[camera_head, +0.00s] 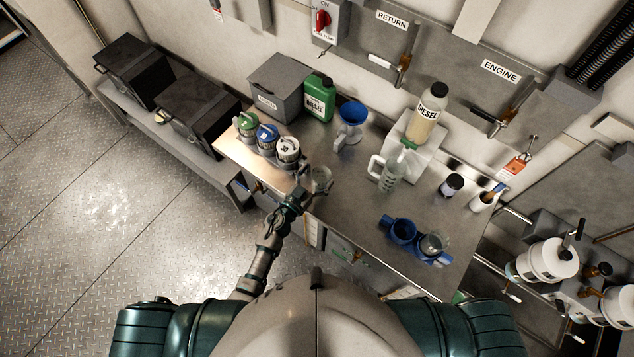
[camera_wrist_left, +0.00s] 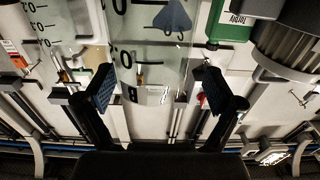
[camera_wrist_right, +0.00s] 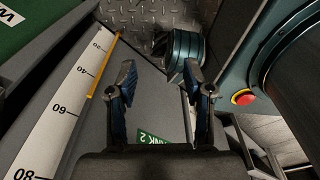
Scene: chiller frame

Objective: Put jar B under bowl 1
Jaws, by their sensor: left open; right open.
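In the left wrist view this glass jar (camera_wrist_left: 150,62) shows black scale marks and a letter B. My left gripper (camera_head: 303,193) is at the jar's near side. Its open fingers (camera_wrist_left: 156,92) show to either side of the jar, with gaps visible. My right gripper (camera_wrist_right: 160,85) is open and empty, seen only in the right wrist view. Two white canisters (camera_head: 550,262) hang at the right; no bowl 1 label is readable, so I cannot tell which is bowl 1.
Three cans (camera_head: 268,138) stand left of the jar. A blue funnel (camera_head: 353,113), a clear jug (camera_head: 389,176) and a diesel bottle (camera_head: 428,115) stand behind. Mid-table is fairly clear. A ruler (camera_wrist_right: 72,100) shows near my right gripper.

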